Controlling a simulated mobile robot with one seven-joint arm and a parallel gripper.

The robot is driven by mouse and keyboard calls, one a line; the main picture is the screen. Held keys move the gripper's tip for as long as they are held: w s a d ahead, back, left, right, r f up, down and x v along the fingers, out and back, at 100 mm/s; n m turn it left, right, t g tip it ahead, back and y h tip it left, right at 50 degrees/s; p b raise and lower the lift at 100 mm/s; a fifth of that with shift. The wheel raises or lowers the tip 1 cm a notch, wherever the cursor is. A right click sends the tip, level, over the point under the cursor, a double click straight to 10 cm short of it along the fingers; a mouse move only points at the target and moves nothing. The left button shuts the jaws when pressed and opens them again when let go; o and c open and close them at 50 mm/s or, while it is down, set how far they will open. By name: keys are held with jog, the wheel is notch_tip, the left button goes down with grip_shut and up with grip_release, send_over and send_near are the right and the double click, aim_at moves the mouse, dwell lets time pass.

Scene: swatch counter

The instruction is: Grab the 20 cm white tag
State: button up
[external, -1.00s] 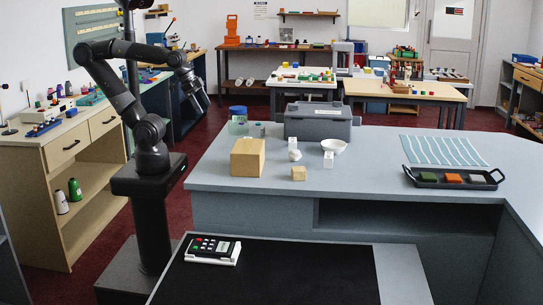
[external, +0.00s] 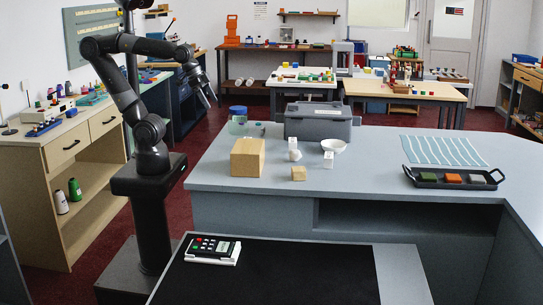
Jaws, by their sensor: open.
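Two small white pieces are on the grey counter (external: 390,168). One white piece (external: 328,160) stands upright in front of a white bowl (external: 335,145). The other white piece (external: 294,155) is to its left, by a wooden block. Both are too small to read, so I cannot tell which is the 20 cm tag. My gripper (external: 210,99) is open and empty, pointing down in the air left of the counter, well apart from both pieces.
A large wooden block (external: 247,158), a small wooden block (external: 298,173), a blue-lidded jar (external: 238,122) and a grey box (external: 318,121) surround the white pieces. A black tray (external: 453,179) and a striped cloth (external: 444,150) lie right.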

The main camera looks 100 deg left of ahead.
jog(key=w+d+r, duration=0.2)
jog(key=w+r, duration=0.2)
jog(key=w, duration=0.8)
jog(key=g, duration=0.1)
send_over(328, 155)
jog(key=s, duration=0.4)
notch_tip(328, 155, down, 10)
jog(key=shift+m, duration=0.3)
jog(key=x, duration=0.5)
jog(key=shift+w+d, duration=0.15)
jog(key=shift+d, duration=0.15)
jog(key=shift+a+x, duration=0.15)
jog(key=shift+x, duration=1.2)
jog(key=shift+a+x, duration=0.15)
jog(key=shift+x, duration=1.15)
jog(key=shift+c, duration=0.5)
jog(key=c, duration=0.9)
jog(key=shift+c, duration=0.2)
